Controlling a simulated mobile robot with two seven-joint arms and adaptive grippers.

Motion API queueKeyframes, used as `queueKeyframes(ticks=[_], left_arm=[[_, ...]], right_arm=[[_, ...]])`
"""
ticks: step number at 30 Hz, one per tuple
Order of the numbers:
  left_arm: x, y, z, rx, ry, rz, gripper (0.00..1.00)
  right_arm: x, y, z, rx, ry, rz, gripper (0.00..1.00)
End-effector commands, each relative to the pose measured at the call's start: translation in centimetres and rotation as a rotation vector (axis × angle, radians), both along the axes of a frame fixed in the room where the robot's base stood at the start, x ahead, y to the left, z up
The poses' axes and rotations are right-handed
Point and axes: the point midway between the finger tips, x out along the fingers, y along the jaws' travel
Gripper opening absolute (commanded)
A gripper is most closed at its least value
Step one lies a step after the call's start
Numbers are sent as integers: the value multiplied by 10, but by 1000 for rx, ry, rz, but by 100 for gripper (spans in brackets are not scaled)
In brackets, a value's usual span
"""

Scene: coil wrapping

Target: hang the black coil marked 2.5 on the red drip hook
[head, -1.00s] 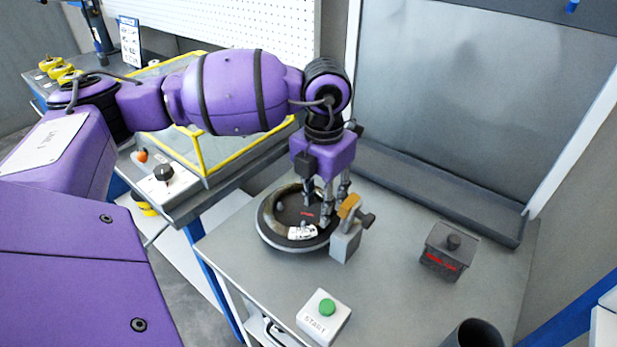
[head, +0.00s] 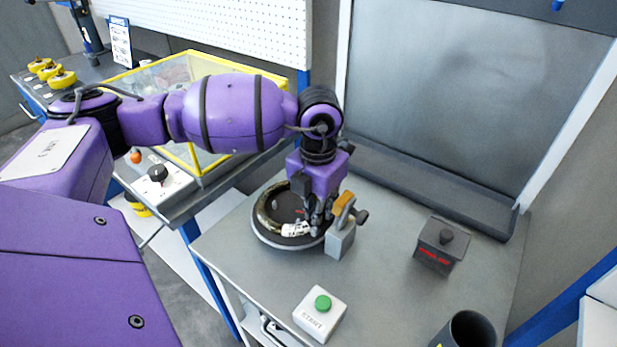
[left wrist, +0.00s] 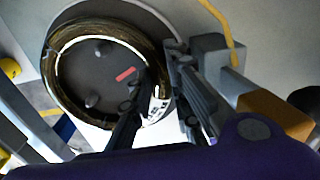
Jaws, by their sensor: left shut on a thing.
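A dark coil (head: 268,222) with a white tag (head: 295,229) lies on a round dark disc (head: 262,238) on the grey bench. The tag's print is too small to read. The coil (left wrist: 62,68) also shows in the left wrist view, around several pegs, with a red mark on the disc. My left gripper (head: 318,228) points down at the coil's right side, beside the tag. Its fingers (left wrist: 158,98) are shut on the coil there and hide part of it. I see no red drip hook. My right gripper is not in view.
A grey block with an orange lever (head: 342,236) stands close right of the disc. A green-button START box (head: 320,315), a dark box with red print (head: 438,247) and a dark cylinder (head: 470,332) stand on the bench. A yellow-framed case (head: 195,70) is behind my arm.

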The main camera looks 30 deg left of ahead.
Motion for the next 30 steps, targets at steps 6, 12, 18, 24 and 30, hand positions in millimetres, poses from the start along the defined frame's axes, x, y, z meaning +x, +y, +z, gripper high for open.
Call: queueKeyframes(ticks=[6,12,18,24,30], left_arm=[[1,2,1,3,-3,2,0],[2,2,8,4,-5,2,0],[3,1,34,4,-8,1,0],[-30,-3,71,4,-8,-3,0],[-70,-9,101,5,-5,-3,0]], right_arm=[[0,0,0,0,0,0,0],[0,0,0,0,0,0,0],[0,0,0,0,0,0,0],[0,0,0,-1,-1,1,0],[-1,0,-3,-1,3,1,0]])
